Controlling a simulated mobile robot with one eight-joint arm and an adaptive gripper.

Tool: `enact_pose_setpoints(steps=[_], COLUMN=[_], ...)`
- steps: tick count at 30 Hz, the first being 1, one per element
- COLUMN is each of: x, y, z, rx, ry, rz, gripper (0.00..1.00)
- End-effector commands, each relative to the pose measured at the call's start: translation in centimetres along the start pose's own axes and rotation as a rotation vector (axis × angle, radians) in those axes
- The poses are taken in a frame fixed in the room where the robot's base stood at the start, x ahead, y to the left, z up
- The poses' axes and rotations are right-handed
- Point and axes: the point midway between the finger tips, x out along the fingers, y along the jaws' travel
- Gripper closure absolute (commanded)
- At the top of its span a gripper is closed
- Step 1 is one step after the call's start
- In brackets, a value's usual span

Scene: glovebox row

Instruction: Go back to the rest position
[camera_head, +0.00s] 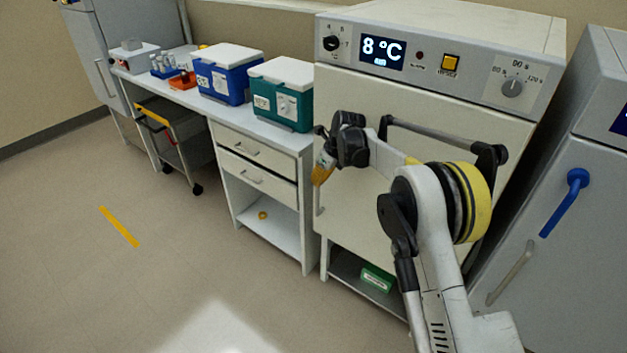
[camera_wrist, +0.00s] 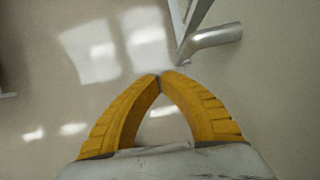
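My gripper (camera_head: 322,171) is in front of the large white cabinet (camera_head: 420,140) with the 8 °C display, at its left side, pointing down. In the wrist view its two yellow fingers (camera_wrist: 160,80) curve together and their tips meet. Nothing shows between them. My arm rises from the lower right and bends across the cabinet front, hiding part of its door and of the dark bar handle (camera_head: 430,133).
A counter (camera_head: 205,101) with blue (camera_head: 228,76) and green (camera_head: 280,95) cool boxes stands to the left. A grey cabinet with a blue handle (camera_head: 567,199) stands close on the right. A metal bar (camera_wrist: 212,38) shows near my fingertips. Open floor (camera_head: 120,290) lies at left.

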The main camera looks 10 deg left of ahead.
Motion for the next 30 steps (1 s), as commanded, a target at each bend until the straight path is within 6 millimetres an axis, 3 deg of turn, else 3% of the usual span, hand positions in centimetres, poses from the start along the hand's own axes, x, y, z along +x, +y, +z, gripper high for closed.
enact_pose_setpoints(steps=[1,3,9,22,26,30], x=[-1.7,-3.4,-7.1,-10.7,-15.7,-23.1], y=[0.5,0.9,2.0,2.5,2.0,2.2], z=[0.4,0.6,1.0,0.7,-1.3,-5.3], rx=[0.0,0.0,0.001,-0.035,-0.179,-0.433], ry=[0.0,0.001,0.003,0.003,0.003,0.022], rz=[0.0,-0.001,-0.002,-0.014,-0.055,-0.124], gripper=[1.0,1.0,1.0,1.0,1.0,1.0])
